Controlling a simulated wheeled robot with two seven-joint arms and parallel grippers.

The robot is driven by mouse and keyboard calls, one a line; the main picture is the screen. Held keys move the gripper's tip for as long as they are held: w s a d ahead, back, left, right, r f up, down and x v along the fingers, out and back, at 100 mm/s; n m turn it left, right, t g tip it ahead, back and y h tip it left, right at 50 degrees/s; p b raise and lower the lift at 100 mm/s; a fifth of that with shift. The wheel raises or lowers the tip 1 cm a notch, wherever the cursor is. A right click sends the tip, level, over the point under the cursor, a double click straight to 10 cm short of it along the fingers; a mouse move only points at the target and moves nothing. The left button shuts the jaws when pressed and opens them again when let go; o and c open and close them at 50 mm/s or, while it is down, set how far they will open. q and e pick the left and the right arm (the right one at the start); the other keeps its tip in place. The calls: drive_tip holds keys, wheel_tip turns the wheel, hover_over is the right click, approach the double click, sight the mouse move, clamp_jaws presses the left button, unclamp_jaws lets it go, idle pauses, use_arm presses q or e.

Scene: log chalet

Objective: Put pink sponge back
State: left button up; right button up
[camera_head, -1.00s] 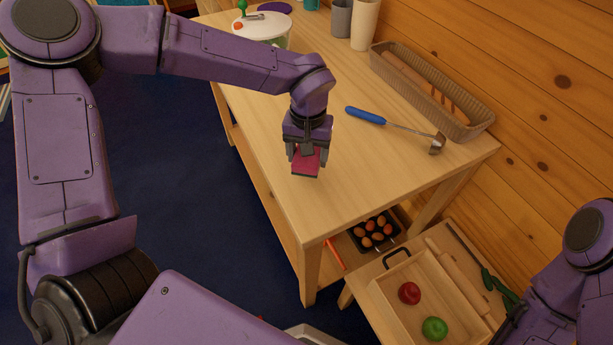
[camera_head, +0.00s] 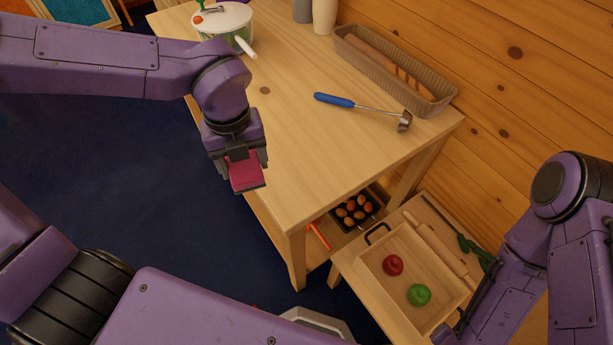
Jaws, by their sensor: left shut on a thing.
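The pink sponge (camera_head: 246,174) is between the fingers of my left gripper (camera_head: 241,172), which is shut on it. The gripper points down, and the sponge appears over the left edge of the wooden table (camera_head: 300,170). The sponge's upper part is hidden by the gripper. How far it is above the tabletop is hard to tell.
A shelf below holds an egg tray (camera_head: 372,205). A lower table bears a wooden tray (camera_head: 385,302) with red and green apples. The table's middle is clear.

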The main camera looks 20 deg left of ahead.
use_arm(q)
drive_tip(key=n, duration=0.2)
drive_tip(key=shift+s+r+n, duration=0.15)
drive_tip(key=shift+s+n, duration=0.15)
drive_tip(key=shift+s, duration=0.1)
drive_tip(key=shift+w+d+f+b, duration=0.15)
drive_tip(key=shift+w+f+b, duration=0.05)
drive_tip(key=shift+f+b, duration=0.2)
drive_tip(key=shift+w+d+f+b, duration=0.35)
drive_tip(key=shift+w+f+b, duration=0.1)
drive_tip(key=shift+b, duration=0.15)
drive_tip(key=w+d+f+p, duration=0.2)
drive_tip(key=w+d, duration=0.3)
drive_tip(key=w, duration=0.1)
drive_tip(key=p, duration=0.1)
hover_over(306, 180)
wheel_tip(306, 180, down, 6)
drive_tip(key=shift+a+r, duration=0.15)
drive_tip(key=f+p, duration=0.2)
drive_tip(key=f, duration=0.1)
drive_tip(key=shift+w+d+f, duration=0.1)
drive_tip(key=shift+d+f, duration=0.1)
drive_tip(key=shift+f+b, duration=0.3)
drive_tip(key=shift+f, duration=0.05)
drive_tip(key=o, duration=1.1)
drive_tip(key=shift+r, duration=0.15)
